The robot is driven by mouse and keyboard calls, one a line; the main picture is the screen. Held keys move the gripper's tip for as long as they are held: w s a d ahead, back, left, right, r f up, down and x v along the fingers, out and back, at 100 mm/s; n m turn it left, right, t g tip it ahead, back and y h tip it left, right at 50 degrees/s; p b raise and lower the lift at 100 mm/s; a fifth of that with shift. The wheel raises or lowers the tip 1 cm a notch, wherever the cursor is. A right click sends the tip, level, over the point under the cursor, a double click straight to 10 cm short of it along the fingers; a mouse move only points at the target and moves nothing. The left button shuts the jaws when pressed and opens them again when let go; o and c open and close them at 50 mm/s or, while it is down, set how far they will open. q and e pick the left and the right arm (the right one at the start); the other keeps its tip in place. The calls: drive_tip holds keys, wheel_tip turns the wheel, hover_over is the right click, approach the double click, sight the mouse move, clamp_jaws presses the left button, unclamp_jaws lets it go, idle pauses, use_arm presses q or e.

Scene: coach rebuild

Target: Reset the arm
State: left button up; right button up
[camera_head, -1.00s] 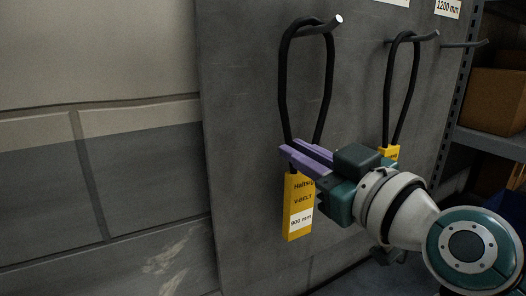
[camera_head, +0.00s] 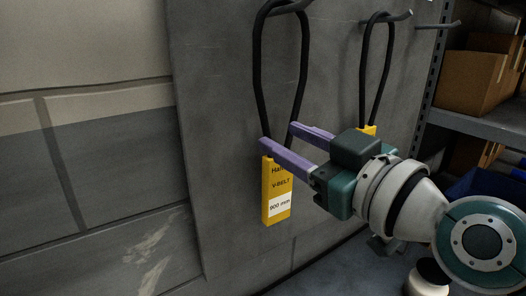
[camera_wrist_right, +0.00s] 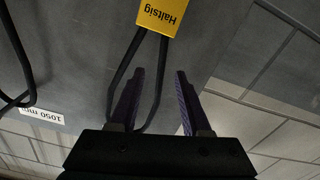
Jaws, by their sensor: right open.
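My right gripper (camera_head: 278,136) is open in front of the panel, its two purple fingers apart. It also shows in the wrist view (camera_wrist_right: 160,73). A black V-belt (camera_head: 257,62) hangs as a loop from a hook, with a yellow "900 mm" tag (camera_head: 277,188) at its lower end. One fingertip overlaps the top of the tag in the head view; contact is unclear. In the wrist view the belt (camera_wrist_right: 161,75) has one strand between the fingers and one beside the left finger. My left gripper is not in view.
A second belt (camera_head: 363,75) with a yellow tag hangs from a hook (camera_head: 390,16) to the right. Both hang before a grey panel (camera_head: 215,110). A metal shelf (camera_head: 470,122) with cardboard boxes (camera_head: 468,80) stands at the right. A blue bin (camera_head: 485,184) is below it.

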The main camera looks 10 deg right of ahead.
drive_tip(key=s+d+f+m+g+h+b, duration=0.15)
drive_tip(key=s+f+g, duration=0.3)
drive_tip(key=s, duration=0.45)
drive_tip(key=s+d+f+m+g+h, duration=0.1)
drive_tip(key=s+d+f+g+h, duration=0.1)
drive_tip(key=s+f+g, duration=0.35)
drive_tip(key=s+d+f+m+g+h, duration=0.25)
drive_tip(key=s+f, duration=0.35)
drive_tip(key=s, duration=0.5)
wheel_tip(320, 180, up, 16)
drive_tip(key=s+p, duration=0.1)
drive_tip(key=p, duration=1.4)
drive_tip(key=shift+s+f+g+p, duration=0.15)
drive_tip(key=shift+s+g+p, duration=0.05)
drive_tip(key=shift+g+p, duration=0.25)
